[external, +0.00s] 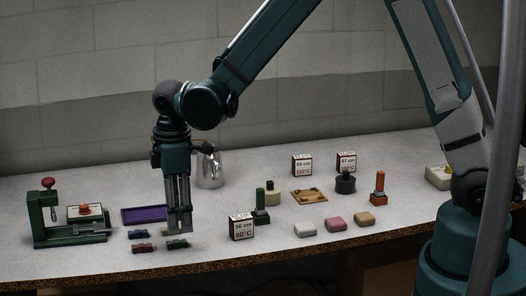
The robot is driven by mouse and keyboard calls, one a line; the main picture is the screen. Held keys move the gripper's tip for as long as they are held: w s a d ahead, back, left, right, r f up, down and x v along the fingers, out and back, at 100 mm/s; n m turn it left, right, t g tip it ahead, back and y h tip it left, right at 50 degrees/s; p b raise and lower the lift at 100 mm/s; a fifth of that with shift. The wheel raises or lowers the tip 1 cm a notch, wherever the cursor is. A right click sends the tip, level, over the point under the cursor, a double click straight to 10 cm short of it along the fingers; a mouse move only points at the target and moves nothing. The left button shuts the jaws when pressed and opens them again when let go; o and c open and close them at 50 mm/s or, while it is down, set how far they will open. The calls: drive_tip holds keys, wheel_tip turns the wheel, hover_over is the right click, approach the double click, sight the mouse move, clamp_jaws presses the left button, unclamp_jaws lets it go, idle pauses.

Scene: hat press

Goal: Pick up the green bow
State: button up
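Several small dark bows lie near the front of the table, left of centre. The one that looks dark green (177,244) is at the right of the group. A dark red bow (143,248) lies to its left, and a dark bluish bow (138,234) lies behind the red one. My gripper (179,232) points straight down, just above or behind the dark green bow. The fingers hide the table behind them. I cannot tell whether they touch the bow or how far apart they are.
A purple tray (143,215) lies behind the bows. A green press (46,219) stands at the far left. A box marked 56 cm (241,227) stands right of my gripper. A metal jug (210,169) stands behind it. The table's front edge is close to the bows.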

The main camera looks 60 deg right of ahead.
sight(178, 240)
drive_tip(key=shift+f, duration=0.2)
drive_tip(key=shift+w+f, duration=0.15)
drive_tip(key=shift+f, duration=2.4)
drive_tip(key=c, duration=0.8)
